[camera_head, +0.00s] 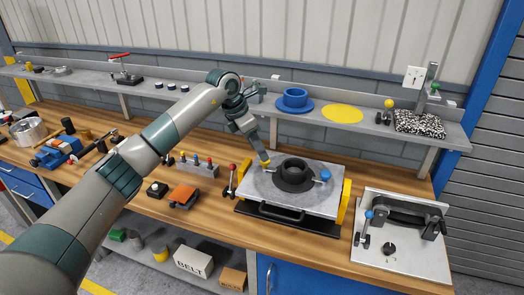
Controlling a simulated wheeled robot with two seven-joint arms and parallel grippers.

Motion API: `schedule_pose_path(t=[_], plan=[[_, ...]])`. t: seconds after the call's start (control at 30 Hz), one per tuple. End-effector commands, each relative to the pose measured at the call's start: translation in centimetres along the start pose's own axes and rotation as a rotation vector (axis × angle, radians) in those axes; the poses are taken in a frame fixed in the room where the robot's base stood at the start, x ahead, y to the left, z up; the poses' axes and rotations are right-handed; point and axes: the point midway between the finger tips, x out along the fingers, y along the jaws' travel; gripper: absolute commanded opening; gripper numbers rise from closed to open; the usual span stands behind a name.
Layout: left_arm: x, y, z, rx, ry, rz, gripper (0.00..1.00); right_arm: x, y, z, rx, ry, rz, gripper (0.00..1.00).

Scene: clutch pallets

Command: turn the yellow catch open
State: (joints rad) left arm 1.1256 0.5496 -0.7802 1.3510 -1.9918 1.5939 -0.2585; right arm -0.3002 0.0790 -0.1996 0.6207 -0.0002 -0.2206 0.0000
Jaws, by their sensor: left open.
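A grey clutch pallet (315,207) lies on the wooden bench, with a dark round clutch part (294,178) on its plate. A small yellow catch (266,166) shows at the back left of that part. A blue catch (325,175) is on the part's right side. My left gripper (263,157) points down at the yellow catch, open, with its fingertips close to it. The fingers partly hide the catch, and I cannot tell whether they touch it. My right gripper is not in view.
Yellow blocks flank the pallet at its right (346,200) and left. A lever with a red knob (232,180) stands to its left. A second plate (402,245) with a black handle lies at right. A shelf (350,122) runs behind, with a blue flanged ring (294,100).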

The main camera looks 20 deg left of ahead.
Motion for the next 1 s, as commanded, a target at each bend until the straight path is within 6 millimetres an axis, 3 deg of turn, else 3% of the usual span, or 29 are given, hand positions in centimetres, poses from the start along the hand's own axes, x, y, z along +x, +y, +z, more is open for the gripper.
schedule_pose_path(t=[0.3, 0.7, 0.73, 0.9, 1.0], plan=[[3.7, 0.0, 0.0, -0.002, 0.002, -0.001, 0.45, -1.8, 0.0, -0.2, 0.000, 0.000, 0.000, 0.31], [4.3, 0.0, 0.0, 0.000, 0.000, 0.001, 0.45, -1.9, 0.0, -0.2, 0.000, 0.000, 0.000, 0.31], [4.3, 0.0, 0.0, 0.000, 0.000, 0.001, 0.42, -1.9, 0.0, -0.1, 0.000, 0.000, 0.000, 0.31], [4.3, 0.0, 0.0, 0.000, 0.000, 0.001, 0.04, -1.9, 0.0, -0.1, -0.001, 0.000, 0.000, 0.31], [4.3, 0.0, 0.0, 0.000, 0.000, 0.001, 0.04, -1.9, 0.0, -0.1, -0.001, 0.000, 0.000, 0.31]])
